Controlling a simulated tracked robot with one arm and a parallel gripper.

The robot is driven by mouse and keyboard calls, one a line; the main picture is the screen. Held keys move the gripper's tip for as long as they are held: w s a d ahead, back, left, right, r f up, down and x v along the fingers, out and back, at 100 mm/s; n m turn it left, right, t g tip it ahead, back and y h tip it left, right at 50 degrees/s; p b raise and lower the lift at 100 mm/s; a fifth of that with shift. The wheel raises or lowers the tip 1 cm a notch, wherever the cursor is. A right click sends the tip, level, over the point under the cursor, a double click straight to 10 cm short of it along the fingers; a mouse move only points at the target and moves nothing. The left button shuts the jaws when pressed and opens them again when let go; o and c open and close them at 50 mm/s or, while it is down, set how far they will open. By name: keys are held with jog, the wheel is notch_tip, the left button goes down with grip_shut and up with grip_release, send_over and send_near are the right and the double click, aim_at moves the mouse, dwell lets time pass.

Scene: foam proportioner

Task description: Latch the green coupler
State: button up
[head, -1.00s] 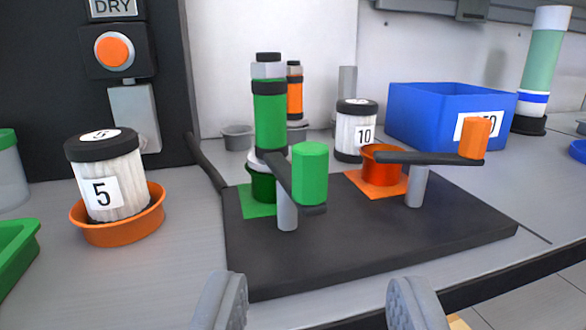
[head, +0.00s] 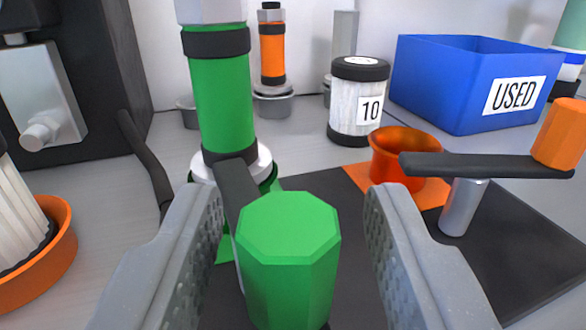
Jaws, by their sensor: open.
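The green coupler (head: 221,100) is an upright green cylinder with dark bands, standing at the left of the dark base plate in a green socket with a white collar. A dark lever arm (head: 236,190) runs from near the coupler's foot toward me and carries an octagonal green handle (head: 288,255). My gripper (head: 293,200) is open, with one grey finger on each side of the green handle. A gap shows between the handle and each finger. The handle hides much of the lever's post.
An orange socket (head: 402,155) with a dark lever (head: 480,165) and orange handle (head: 563,133) stands at right. Behind are an orange coupler (head: 272,50), a canister marked 10 (head: 358,100) and a blue USED bin (head: 445,75). At left, an orange dish (head: 50,250) holds a white canister (head: 20,215).

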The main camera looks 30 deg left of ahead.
jog(key=shift+w+a, duration=0.15)
jog(key=shift+w, duration=0.05)
grip_shut()
jog(key=shift+s+a+m+t+h+b, duration=0.15)
jog(key=shift+m+t+h+b, duration=0.25)
jog(key=shift+m+h+b, duration=0.25)
grip_release()
